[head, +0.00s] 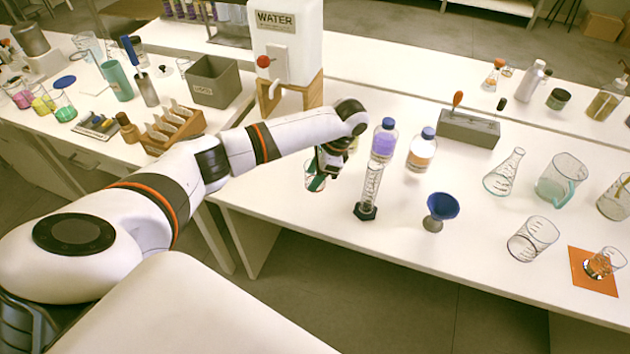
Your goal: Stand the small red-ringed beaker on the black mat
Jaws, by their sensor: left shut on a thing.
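My left arm reaches across to the front bench. Its gripper (332,160) points down near the bench's left end and is shut on a small clear beaker (313,184). The beaker shows green and white on its side and a faint reddish tint at its rim. The dark gripper hides part of the beaker, and I cannot tell whether its base touches the bench. I cannot make out a black mat; an orange mat (580,284) lies at the far right with a small glass beaker (606,259) on it. My right gripper is not in view.
Close right of the gripper stand a graduated cylinder (370,187), a purple bottle (384,140) and an orange bottle (422,150). A blue funnel (442,206) and a clear beaker (532,238) stand farther right. The water tank (288,40) is behind. Bare bench lies between the funnel and clear beaker.

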